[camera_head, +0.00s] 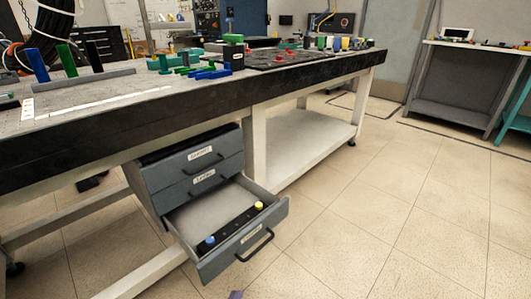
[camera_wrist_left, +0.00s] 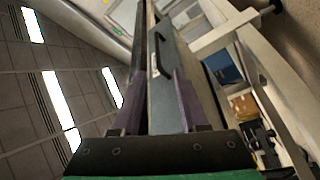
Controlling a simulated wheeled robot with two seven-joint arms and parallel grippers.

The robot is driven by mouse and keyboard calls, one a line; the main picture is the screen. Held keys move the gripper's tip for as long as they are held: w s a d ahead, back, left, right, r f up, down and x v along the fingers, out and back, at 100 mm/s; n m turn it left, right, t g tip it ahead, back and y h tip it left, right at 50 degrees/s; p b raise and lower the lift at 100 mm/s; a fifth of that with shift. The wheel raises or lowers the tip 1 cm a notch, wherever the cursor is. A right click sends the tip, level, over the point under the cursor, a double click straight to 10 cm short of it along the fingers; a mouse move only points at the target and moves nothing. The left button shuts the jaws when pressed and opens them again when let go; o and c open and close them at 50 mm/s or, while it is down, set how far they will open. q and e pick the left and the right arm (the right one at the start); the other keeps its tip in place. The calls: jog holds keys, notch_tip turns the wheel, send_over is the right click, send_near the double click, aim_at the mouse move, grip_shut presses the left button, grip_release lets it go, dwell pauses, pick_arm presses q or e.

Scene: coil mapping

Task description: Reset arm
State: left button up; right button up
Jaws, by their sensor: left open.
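My left gripper shows in the head view only as a small purple fingertip (camera_head: 236,295) at the bottom edge, below the open drawer. In the left wrist view its two purple fingers (camera_wrist_left: 157,90) stand apart with nothing held between them. A grey drawer front with a dark handle (camera_wrist_left: 159,55) shows beyond and between the fingers; I cannot tell how near it is. The lowest grey drawer (camera_head: 270,230) is pulled out under the workbench. It holds a black bar (camera_head: 236,230) with a blue knob (camera_head: 210,241) and a yellow knob (camera_head: 259,205). My right gripper is not in view.
Two labelled drawers (camera_head: 190,170) above are shut. The workbench top (camera_head: 130,100) carries blue, green and black parts, with a dark board (camera_head: 280,60) farther back. A side table (camera_head: 470,60) stands at the right. The tiled floor (camera_head: 400,220) between is clear.

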pick_arm(q)
jog(key=s+d+f+m+g+p, duration=0.1)
jog(key=s+d+m+g, duration=0.45)
jog(key=m+g, duration=0.35)
jog(key=s+a+r+g+y+p, duration=0.2)
jog(key=s+a+p, duration=0.8)
jog(key=p, duration=0.9)
jog(key=s+a+r+m+g+y+p, duration=0.1)
jog(key=s+a+g+y+p, duration=0.4)
jog(key=s+a+p, duration=0.5)
jog(key=shift+s+a+r+g+p, duration=0.25)
jog(key=shift+s+r+g+p, duration=0.65)
jog(key=shift+p, duration=3.55)
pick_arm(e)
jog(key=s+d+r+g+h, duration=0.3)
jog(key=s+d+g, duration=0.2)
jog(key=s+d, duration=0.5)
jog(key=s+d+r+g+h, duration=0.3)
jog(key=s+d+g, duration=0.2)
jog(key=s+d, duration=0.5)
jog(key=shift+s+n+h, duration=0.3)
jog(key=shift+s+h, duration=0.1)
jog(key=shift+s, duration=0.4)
